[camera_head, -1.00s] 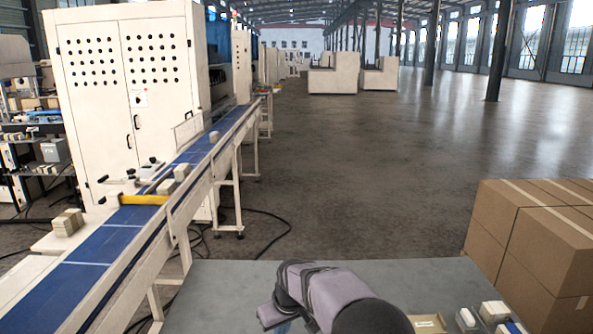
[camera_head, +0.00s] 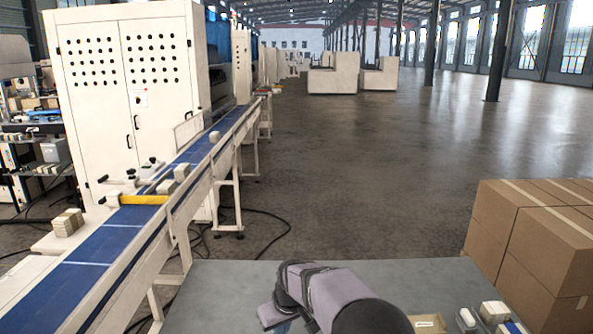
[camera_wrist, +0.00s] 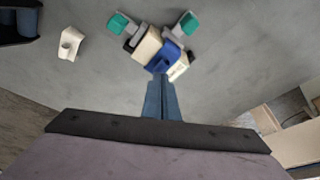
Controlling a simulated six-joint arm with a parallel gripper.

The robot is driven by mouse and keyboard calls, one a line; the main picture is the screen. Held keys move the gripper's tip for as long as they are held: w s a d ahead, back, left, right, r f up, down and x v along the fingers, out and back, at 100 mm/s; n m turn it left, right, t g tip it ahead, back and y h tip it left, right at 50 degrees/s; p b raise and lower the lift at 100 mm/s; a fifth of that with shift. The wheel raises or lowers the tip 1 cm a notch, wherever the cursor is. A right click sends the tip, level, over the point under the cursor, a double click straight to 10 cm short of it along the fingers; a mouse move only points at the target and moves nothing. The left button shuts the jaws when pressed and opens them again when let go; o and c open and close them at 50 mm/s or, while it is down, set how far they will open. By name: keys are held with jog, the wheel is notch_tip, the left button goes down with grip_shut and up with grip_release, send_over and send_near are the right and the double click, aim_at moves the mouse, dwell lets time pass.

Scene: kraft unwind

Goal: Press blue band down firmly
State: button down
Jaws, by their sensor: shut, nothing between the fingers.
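In the wrist view a small cream block (camera_wrist: 147,49) with dark parts lies on the grey table, with a blue band (camera_wrist: 164,57) across it. Grey holders with green ends (camera_wrist: 121,24) (camera_wrist: 186,23) stand at its far side. My gripper (camera_wrist: 161,82) has its narrow blue-grey fingers together, empty, with the tips at the near edge of the blue band. I cannot tell whether they touch it. In the head view my arm hides most of this spot.
A white piece (camera_wrist: 70,43) lies on the table to the left, near a dark tray (camera_wrist: 14,40). The head view shows small boxes at the table's right (camera_head: 494,312), cardboard cartons (camera_head: 545,245) beyond, and a blue conveyor (camera_head: 93,250) on the left. The table's back part is clear.

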jog(key=shift+f+b, duration=0.35)
jog(key=shift+f, duration=0.15)
jog(key=shift+s+f, duration=0.15)
jog(key=shift+f, duration=0.05)
dwell(1.1)
jog(key=shift+r, duration=0.15)
jog(key=shift+r+p, duration=1.7)
jog(key=shift+r, duration=0.3)
